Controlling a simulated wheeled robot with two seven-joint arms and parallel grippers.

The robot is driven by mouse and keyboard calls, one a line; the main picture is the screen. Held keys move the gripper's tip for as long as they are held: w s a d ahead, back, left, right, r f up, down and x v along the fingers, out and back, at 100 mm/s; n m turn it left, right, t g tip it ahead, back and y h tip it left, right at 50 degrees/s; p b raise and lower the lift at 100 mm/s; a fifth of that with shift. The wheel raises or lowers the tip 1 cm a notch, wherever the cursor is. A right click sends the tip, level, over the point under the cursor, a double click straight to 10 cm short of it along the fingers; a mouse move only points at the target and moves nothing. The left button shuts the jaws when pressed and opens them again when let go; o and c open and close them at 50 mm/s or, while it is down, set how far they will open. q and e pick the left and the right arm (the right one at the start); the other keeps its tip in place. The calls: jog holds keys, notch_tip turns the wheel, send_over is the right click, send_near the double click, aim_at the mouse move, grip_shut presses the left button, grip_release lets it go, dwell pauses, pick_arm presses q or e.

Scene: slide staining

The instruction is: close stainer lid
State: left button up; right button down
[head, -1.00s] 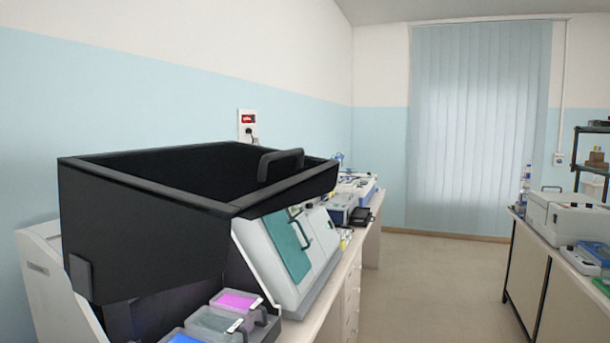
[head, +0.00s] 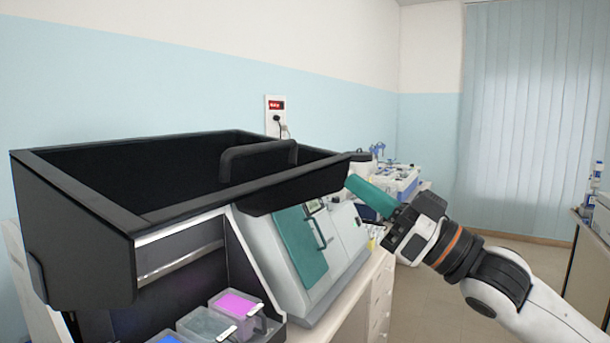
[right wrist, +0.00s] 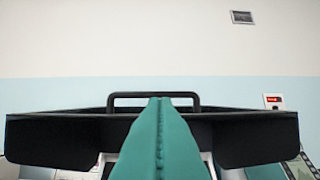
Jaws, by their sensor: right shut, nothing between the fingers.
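The stainer lid (head: 75,205) is a large black box-like cover, raised open above the stainer, with its hollow side up. Its black handle (head: 258,152) stands on the front edge; the handle also shows in the right wrist view (right wrist: 153,96). Below the lid are stain trays, one pink (head: 238,303), one grey and one blue. My right gripper (head: 352,183) has teal fingers, is shut and empty, and is just right of the lid's front corner. In the right wrist view its fingers (right wrist: 160,110) point toward the handle, apart from it as far as I can tell. My left gripper is not in view.
A grey-white machine with a teal panel (head: 300,245) stands right beside the stainer, below the lid's edge. More instruments (head: 395,180) are farther along the bench. A wall socket (head: 276,115) is behind. The floor to the right is open.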

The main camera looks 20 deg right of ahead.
notch_tip(320, 180, up, 6)
jog(key=p, duration=0.7)
send_over(299, 178)
jog(key=s, duration=0.3)
jog(key=shift+a+f+p, duration=0.15)
jog(key=shift+a+f, duration=0.05)
jog(key=shift+f, duration=0.6)
jog(key=shift+a+f+p, duration=0.15)
jog(key=shift+f+p, duration=0.05)
jog(key=shift+f, duration=0.65)
jog(key=shift+a+f+p, duration=0.15)
jog(key=shift+a+f, duration=0.05)
jog(key=shift+f, duration=0.6)
